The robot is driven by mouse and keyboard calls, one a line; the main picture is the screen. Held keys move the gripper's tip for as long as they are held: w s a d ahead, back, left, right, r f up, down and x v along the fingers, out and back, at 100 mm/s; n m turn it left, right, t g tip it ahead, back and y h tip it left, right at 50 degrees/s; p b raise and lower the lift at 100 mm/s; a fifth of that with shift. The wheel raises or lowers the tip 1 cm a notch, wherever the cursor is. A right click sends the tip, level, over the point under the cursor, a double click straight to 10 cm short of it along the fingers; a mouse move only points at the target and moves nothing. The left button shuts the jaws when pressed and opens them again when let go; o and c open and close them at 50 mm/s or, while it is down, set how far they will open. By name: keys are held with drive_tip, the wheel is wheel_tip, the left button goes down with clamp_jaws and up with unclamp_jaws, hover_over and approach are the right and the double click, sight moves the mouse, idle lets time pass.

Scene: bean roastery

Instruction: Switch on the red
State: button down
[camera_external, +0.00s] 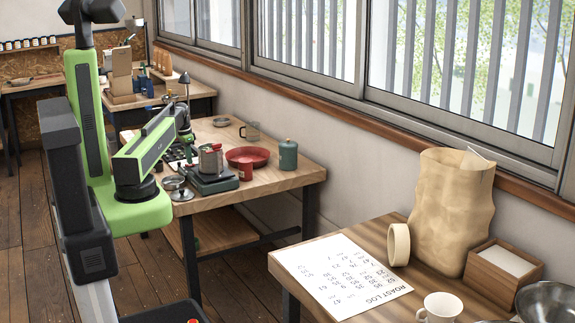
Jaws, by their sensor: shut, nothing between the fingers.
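On the wooden table in the middle, a red shallow bowl (261,154) and a small red cup (245,172) stand near a dark green appliance (213,183) with a metal pot (210,158) on top. The pot has a reddish part, too small to make out. I see no red switch that I can clearly identify. My gripper (186,137) is small in view, at the end of my green arm, above the left part of this table. It is shut and empty, left of and behind the pot. Whether it touches anything there cannot be told.
A green canister (288,155), a glass mug (252,131) and a metal dish (221,121) stand on the same table. Small metal dishes (174,183) sit at its front-left edge. A nearer table holds a paper bag (450,215), a roast log sheet (340,275) and a white mug (440,307).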

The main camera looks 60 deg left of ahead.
wheel_tip(320, 180, up, 14)
drive_tip(key=w+p, duration=0.1)
drive_tip(key=p, duration=1.3)
drive_tip(key=shift+w, duration=0.15)
drive_tip(key=shift+w, duration=0.1)
